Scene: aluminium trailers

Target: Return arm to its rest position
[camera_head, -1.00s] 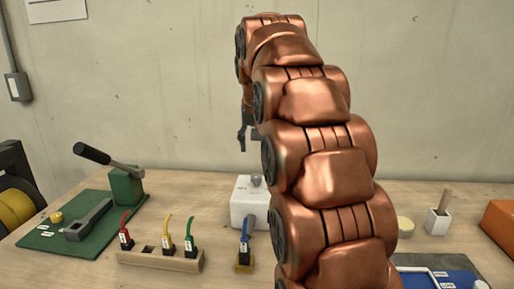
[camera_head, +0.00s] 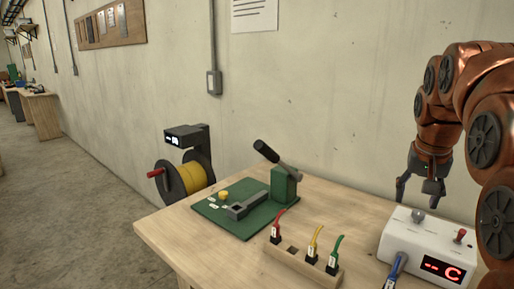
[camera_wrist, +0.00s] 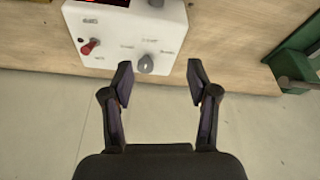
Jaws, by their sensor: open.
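My copper-coloured arm (camera_head: 440,125) is at the right side of the head view, bent, with its end pointing down. My gripper (camera_head: 418,190) hangs above and behind the white box. In the wrist view my gripper (camera_wrist: 158,75) is open, its two dark fingers apart with nothing between them. The white box (camera_head: 400,238) has a red display, a red toggle and a grey knob (camera_head: 418,215). In the wrist view the knob (camera_wrist: 146,64) shows just beyond and between the fingertips, apart from them.
A wooden block (camera_head: 290,262) holds red, yellow and green tagged leads. A blue lead (camera_head: 393,270) stands by the white box. A green mat (camera_head: 225,217) bears a lever press (camera_head: 284,183). A yellow spool (camera_head: 193,177) stands at the table's left end. Open floor (camera_head: 60,215) lies left.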

